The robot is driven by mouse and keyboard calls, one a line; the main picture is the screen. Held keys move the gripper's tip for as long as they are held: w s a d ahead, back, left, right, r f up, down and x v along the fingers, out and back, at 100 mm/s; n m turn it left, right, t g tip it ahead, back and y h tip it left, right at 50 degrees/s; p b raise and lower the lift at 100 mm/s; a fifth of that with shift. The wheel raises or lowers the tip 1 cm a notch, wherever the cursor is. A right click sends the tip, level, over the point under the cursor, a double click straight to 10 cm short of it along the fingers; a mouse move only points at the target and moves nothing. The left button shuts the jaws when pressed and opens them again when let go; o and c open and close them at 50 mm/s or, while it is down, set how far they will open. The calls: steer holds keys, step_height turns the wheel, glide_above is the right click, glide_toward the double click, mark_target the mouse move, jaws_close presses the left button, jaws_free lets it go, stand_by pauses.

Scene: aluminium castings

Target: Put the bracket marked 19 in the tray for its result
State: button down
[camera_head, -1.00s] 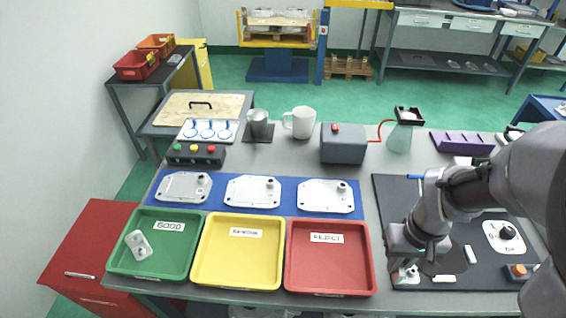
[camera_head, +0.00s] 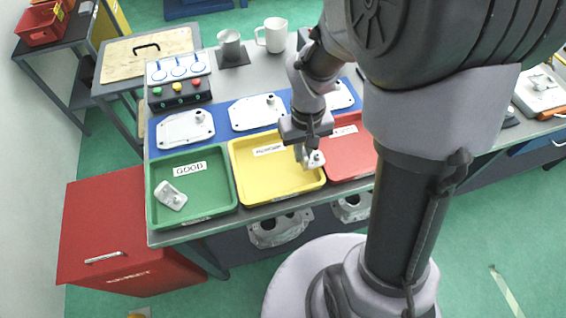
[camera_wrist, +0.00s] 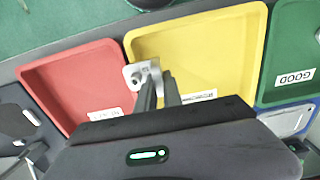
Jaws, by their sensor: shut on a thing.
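My gripper (camera_head: 306,148) is shut on a small light-grey metal bracket (camera_head: 315,159). The bracket also shows at the fingertips in the wrist view (camera_wrist: 137,76). Its mark cannot be read. It hangs over the right part of the yellow tray (camera_head: 255,192), near the edge shared with the red tray (camera_head: 350,163). The wrist view also places it above the yellow tray (camera_wrist: 215,50), beside the red tray (camera_wrist: 70,75). The green tray (camera_head: 215,190), labelled GOOD, stands at the left and holds another bracket (camera_head: 171,195). The yellow label is too small to read surely.
Several flat cover castings (camera_head: 185,128) lie on a blue mat behind the trays. A button box (camera_head: 180,91), a metal cup (camera_head: 229,45) and a white mug (camera_head: 272,35) stand farther back. A red cabinet (camera_head: 125,235) stands at the front left. My arm hides much of the right side.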

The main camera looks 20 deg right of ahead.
steer(key=a, duration=0.1)
steer(key=w+a, duration=0.1)
steer(key=a, duration=0.2)
steer(key=shift+w+f+b, duration=0.15)
steer(key=shift+f+b, duration=0.2)
steer(key=shift+b, duration=0.05)
step_height(320, 180, down, 4)
steer(key=shift+r+b, duration=0.25)
steer(key=shift+b, duration=0.9)
steer(key=shift+r, duration=0.2)
steer(key=shift+f, duration=0.15)
steer(key=c, duration=1.5)
jaws_free()
